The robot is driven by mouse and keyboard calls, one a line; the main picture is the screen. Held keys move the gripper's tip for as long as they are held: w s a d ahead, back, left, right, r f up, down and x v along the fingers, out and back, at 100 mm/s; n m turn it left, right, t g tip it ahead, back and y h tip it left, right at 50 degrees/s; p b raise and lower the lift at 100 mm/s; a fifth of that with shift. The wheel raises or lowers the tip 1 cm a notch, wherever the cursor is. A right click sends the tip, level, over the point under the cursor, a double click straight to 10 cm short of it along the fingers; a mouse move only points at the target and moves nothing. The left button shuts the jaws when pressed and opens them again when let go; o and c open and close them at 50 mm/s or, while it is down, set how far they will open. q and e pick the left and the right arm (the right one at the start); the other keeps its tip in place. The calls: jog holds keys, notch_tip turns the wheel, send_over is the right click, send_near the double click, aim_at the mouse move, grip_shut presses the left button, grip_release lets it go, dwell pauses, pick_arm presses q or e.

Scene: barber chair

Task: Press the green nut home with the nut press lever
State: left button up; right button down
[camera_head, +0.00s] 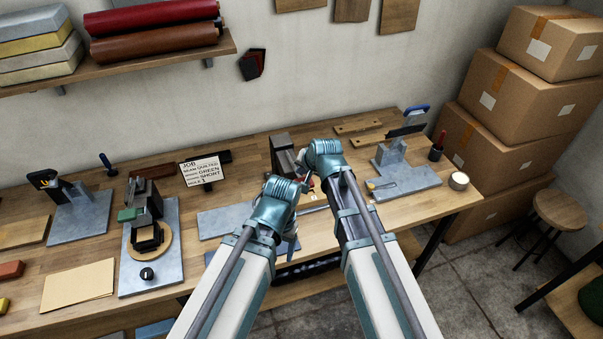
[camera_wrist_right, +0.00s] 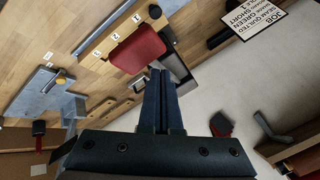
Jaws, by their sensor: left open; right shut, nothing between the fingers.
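I cannot make out the green nut in either view. A grey press (camera_head: 395,158) with a dark arm and blue handle stands on a plate at the right; I cannot tell if it is the nut press. My right gripper (camera_wrist_right: 160,75) is shut and empty, its tips beside a red block-like part (camera_wrist_right: 137,48); I cannot tell if they touch. In the head view its fingers are mostly hidden. My left gripper (camera_head: 292,238) is open, low over the bench's front edge, largely hidden by its own wrist. A dark device (camera_head: 282,153) stands partly behind my arms.
A fixture with a green block (camera_head: 130,214) and a press with a yellow part (camera_head: 65,192) stand at the left. A job card (camera_head: 201,171) reads GREEN and SHORT. Cartons (camera_head: 535,100) fill the right corner.

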jog(key=shift+w+r, duration=0.1)
jog(key=shift+r, duration=0.3)
jog(key=r+p, duration=0.5)
jog(key=shift+w+a, duration=0.15)
jog(key=shift+w, duration=0.25)
dwell(0.6)
